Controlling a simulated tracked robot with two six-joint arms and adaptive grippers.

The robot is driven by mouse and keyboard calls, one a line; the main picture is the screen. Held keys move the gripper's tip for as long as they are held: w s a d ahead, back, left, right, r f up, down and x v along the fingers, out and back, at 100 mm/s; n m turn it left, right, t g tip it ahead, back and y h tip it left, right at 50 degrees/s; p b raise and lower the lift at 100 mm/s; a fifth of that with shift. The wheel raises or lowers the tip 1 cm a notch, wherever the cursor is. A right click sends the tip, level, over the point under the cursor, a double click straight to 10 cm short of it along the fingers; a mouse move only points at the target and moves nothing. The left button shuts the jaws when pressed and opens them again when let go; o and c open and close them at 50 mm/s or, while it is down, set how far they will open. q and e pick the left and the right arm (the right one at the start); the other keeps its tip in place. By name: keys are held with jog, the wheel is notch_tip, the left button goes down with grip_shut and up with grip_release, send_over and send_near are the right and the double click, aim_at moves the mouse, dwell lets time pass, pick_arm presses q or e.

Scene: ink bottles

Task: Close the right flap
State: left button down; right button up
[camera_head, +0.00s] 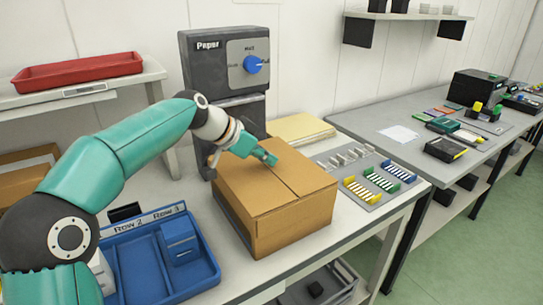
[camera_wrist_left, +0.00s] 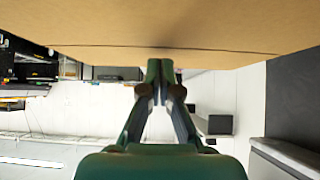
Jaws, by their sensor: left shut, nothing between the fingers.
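A brown cardboard box (camera_head: 290,221) stands on the near table. Its right flap (camera_head: 303,168) and left flap (camera_head: 246,188) both look lying flat, with a thin dark seam between them. My left gripper (camera_head: 270,158) is shut and empty at the top of the box, by the far part of the seam. In the left wrist view its fingertips (camera_wrist_left: 160,66) are together right by the cardboard (camera_wrist_left: 160,25); I cannot tell if they touch. The gripper hides a little of the right flap and seam. My right gripper is not in view.
A dark grey machine with a blue knob (camera_head: 253,64) stands behind the box. A blue tray (camera_head: 140,262) is left of it, and yellowish sheets (camera_head: 300,128) lie behind. Colored racks (camera_head: 380,180) lie to the right. A red tray (camera_head: 75,73) sits on the back-left shelf.

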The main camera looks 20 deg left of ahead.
pick_arm(q)
notch_tip(320, 180, up, 5)
jog(key=p, duration=0.4)
jog(key=shift+s+a+r+b, duration=0.25)
jog(key=shift+s+a+b, duration=0.2)
jog(key=shift+s, duration=0.1)
jog(key=v, duration=0.8)
